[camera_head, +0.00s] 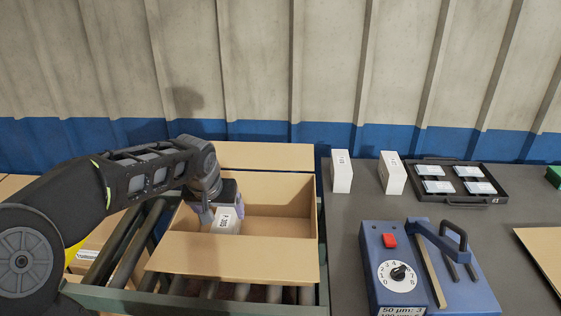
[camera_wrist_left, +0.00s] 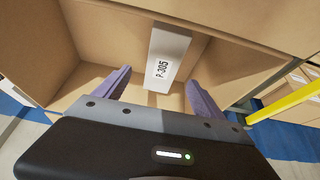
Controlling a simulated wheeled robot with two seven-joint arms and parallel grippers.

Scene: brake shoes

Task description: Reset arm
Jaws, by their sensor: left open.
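My left gripper (camera_head: 221,208) is inside the open cardboard box (camera_head: 232,258), at its left end. In the left wrist view its two purple fingers (camera_wrist_left: 158,88) are spread wide. A white carton (camera_head: 226,222) with a printed label stands in the cardboard box; in the left wrist view the carton (camera_wrist_left: 168,58) reads P-305 and appears between and beyond the fingers, with visible gaps on both sides. The carton's lower part is hidden in the head view. My right gripper is in neither view.
The cardboard box sits on a roller conveyor (camera_head: 118,235). On the grey table to the right are two white cartons (camera_head: 341,172) (camera_head: 393,173), a black tray (camera_head: 455,202) with several white packs, and a blue device (camera_head: 378,239) with a dial and red button.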

